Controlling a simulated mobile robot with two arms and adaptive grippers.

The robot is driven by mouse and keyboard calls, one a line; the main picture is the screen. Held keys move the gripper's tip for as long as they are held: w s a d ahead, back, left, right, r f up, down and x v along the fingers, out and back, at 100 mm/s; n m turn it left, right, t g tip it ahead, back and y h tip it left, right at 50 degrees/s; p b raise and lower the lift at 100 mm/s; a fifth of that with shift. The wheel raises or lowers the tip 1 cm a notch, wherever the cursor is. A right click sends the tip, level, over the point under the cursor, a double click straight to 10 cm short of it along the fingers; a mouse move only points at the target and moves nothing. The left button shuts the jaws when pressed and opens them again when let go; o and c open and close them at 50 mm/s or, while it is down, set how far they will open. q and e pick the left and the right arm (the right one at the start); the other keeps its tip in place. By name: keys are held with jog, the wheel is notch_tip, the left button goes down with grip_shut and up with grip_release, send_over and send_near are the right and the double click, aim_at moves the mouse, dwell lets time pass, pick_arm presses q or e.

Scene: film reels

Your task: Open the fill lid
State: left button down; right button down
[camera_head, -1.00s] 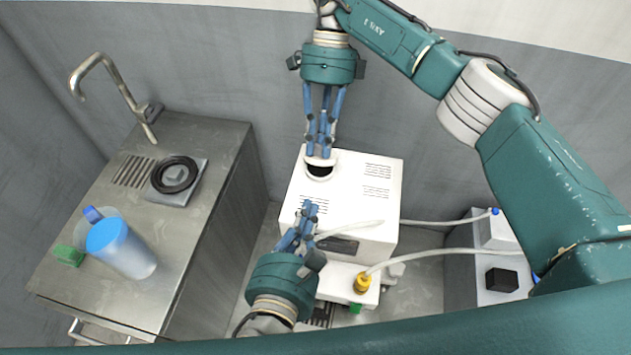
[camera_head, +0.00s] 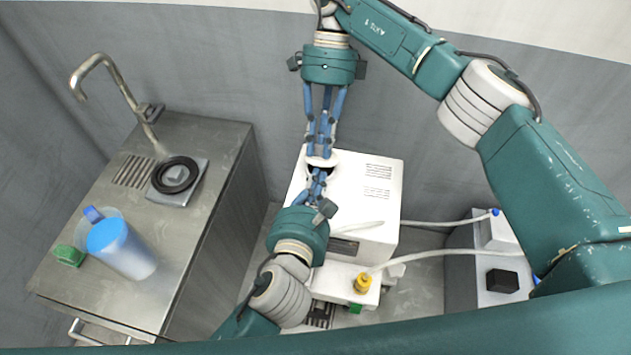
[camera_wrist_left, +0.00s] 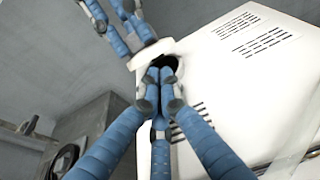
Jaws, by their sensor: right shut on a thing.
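The white machine (camera_head: 365,200) has a round fill opening (camera_head: 318,172) in its top. The opening shows dark in the left wrist view (camera_wrist_left: 165,62). A white lid (camera_head: 322,160) stands raised at the far side of the opening. My right gripper (camera_head: 322,152) comes down from above and is shut on the lid. My left gripper (camera_head: 318,175) reaches in from the near side, its blue fingertips at the opening. In the left wrist view, its fingers (camera_wrist_left: 160,75) bunch at the opening's near edge. Whether they are shut is unclear.
A steel counter (camera_head: 215,165) on the left holds a blue-topped container (camera_head: 122,250), a green cap (camera_head: 68,256) and a black ring on a plate (camera_head: 175,174). A yellow fitting (camera_head: 362,283) sits at the machine's front. A hose (camera_head: 445,252) runs right to a grey cabinet.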

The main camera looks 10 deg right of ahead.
pick_arm(q)
jog(key=shift+w+d+r, duration=0.1)
jog(key=shift+w+r, duration=0.2)
jog(key=shift+r, duration=0.45)
pick_arm(e)
jog(key=c, duration=1.6)
grip_release()
